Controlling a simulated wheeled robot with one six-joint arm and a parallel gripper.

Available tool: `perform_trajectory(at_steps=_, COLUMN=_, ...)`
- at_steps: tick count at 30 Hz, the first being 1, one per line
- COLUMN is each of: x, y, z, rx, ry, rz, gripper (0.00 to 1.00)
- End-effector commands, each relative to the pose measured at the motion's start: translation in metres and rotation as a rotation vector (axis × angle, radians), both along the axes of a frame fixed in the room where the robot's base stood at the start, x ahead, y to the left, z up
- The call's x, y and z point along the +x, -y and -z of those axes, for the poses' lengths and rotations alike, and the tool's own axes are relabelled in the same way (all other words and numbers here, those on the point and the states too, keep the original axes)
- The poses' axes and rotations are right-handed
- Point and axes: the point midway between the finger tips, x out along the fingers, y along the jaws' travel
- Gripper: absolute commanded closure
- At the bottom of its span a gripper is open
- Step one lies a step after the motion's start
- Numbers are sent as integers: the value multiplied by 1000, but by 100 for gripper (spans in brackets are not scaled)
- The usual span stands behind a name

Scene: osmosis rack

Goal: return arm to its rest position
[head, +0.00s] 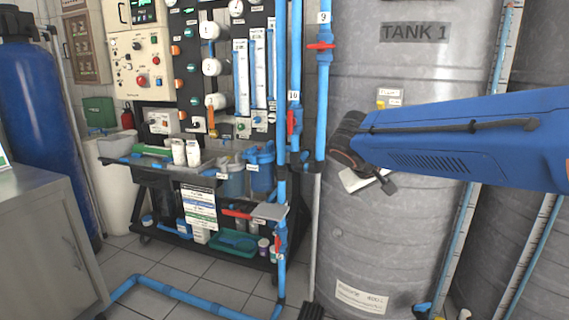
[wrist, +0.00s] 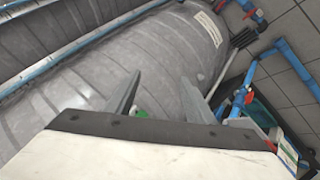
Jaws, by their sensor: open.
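My gripper (wrist: 160,97) shows in the wrist view as two grey fingers standing well apart. No held object shows between them. In the head view my blue arm reaches in from the right, and the gripper (head: 378,184) at its end hangs in front of the grey tank marked TANK 1 (head: 395,240). The fingers are small and partly hidden by the wrist there. The ribbed side of a grey tank (wrist: 150,60) fills much of the wrist view behind the fingers. I cannot tell how far the gripper is from it.
Blue vertical pipes with red valves (head: 291,122) stand left of the gripper. A rack with gauges and flow meters (head: 240,75) is behind them. A floor pipe (head: 180,294) crosses the tiles. A grey cabinet (head: 45,240) stands at left. Open floor shows at lower middle.

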Motion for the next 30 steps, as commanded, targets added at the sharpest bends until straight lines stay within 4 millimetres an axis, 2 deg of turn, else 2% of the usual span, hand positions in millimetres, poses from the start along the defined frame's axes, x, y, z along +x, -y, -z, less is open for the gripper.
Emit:
perform_trajectory(at_steps=1, x=-19, y=13, z=6, rx=27, ry=-19, rz=11, gripper=51)
perform_trajectory(at_steps=3, x=-45, y=26, z=17, rx=68, ry=-50, rz=18, gripper=51)
perform_trajectory(at_steps=9, x=-116, y=51, z=49, rx=191, ry=-121, rz=30, gripper=51)
perform_trajectory(at_steps=18, x=-215, y=58, z=102, rx=388, ry=-167, rz=29, gripper=51)
perform_trajectory(at_steps=24, x=-264, y=49, z=133, rx=503, ry=-163, rz=19, gripper=51)
perform_trajectory(at_steps=30, x=-285, y=41, z=149, rx=561, ry=-152, rz=9, gripper=51)
